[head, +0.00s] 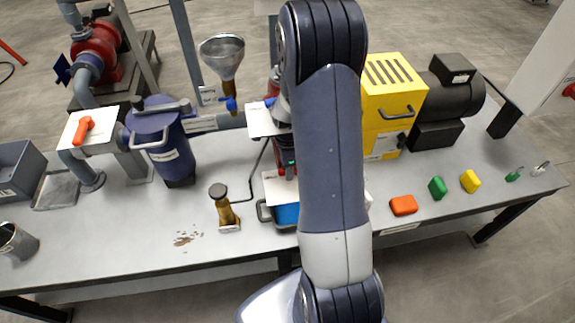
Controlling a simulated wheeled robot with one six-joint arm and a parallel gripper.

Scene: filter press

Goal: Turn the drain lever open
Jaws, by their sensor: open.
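I cannot tell for certain which part is the drain lever. A small red part (289,172) shows at the left edge of my arm, above a tray of blue liquid (286,215), and my arm hides most of what is around it. An orange handle (83,129) lies on a white plate (100,127) at the left. A small blue valve handle (229,104) sits below a funnel (222,55). My arm runs up the middle of the head view and covers the centre of the bench. I cannot make out my gripper.
A dark blue vessel (160,135) stands left of the funnel. A brass-coloured fitting (224,208) stands in front. A yellow box (392,105) and a dark motor (450,100) are at the right. Orange (403,205), green (437,187) and yellow (470,181) blocks lie on the bench (130,240).

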